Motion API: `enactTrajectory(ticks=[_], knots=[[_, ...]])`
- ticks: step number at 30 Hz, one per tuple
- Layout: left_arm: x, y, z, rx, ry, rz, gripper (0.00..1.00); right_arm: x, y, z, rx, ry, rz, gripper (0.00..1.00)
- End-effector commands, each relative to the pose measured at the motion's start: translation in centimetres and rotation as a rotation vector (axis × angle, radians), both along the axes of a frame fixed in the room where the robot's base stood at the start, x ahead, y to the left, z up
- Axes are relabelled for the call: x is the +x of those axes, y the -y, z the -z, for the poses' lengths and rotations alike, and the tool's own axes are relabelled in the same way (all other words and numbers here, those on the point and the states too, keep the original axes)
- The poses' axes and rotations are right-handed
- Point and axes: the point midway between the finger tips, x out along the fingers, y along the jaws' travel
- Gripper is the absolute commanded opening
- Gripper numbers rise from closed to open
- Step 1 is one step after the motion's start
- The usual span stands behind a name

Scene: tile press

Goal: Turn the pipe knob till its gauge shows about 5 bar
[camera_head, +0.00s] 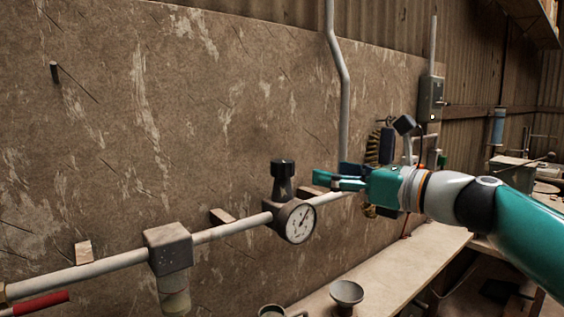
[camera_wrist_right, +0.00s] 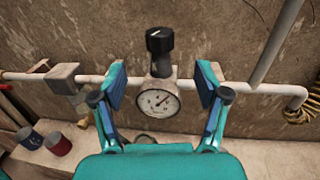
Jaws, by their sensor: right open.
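The black pipe knob (camera_head: 283,180) stands upright on a brown valve body on the pale pipe, just above the round white gauge (camera_head: 298,222). In the right wrist view the knob (camera_wrist_right: 160,42) has a white mark on its top, and the gauge (camera_wrist_right: 158,102) faces me. Its needle points up and to the right; the numbers are too small to read. My right gripper (camera_head: 327,179) is open, just right of the knob in the head view. In the wrist view its fingers (camera_wrist_right: 163,84) are spread either side of the knob and valve line, touching neither. My left gripper is not in view.
The pale pipe (camera_head: 95,268) runs along the stained wall, with a square junction (camera_head: 168,249) and a red lever (camera_head: 40,303) to the left. A bowl (camera_head: 347,291) stands on the bench below.

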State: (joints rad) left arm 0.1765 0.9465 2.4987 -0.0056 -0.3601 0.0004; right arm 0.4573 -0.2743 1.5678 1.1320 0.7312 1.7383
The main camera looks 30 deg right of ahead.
Motion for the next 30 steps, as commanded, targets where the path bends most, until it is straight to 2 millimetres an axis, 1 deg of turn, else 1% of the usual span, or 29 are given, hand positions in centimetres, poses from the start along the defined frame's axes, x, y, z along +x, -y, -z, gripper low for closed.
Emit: enactTrajectory(ticks=[1,9,15,18,21,24,30], knots=[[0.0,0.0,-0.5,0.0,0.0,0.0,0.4,1.2,-0.4,-0.2,0.002,-0.002,-0.007,0.74],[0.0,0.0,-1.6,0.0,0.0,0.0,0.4,7.1,-1.7,-0.1,0.0,-0.003,-0.007,0.74],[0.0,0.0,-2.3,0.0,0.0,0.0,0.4,10.6,-2.5,-0.1,0.0,-0.002,-0.006,0.74],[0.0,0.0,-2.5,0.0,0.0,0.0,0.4,11.8,-2.6,-0.1,0.0,-0.001,-0.004,0.74],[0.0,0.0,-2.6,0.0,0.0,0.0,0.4,12.6,-2.8,0.0,-0.001,-0.001,-0.004,0.74],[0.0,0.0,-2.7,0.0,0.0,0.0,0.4,12.9,-2.9,0.0,-0.001,-0.001,-0.004,0.74],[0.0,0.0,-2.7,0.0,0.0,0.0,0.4,13.0,-2.9,0.0,-0.001,0.0,-0.003,0.74]])
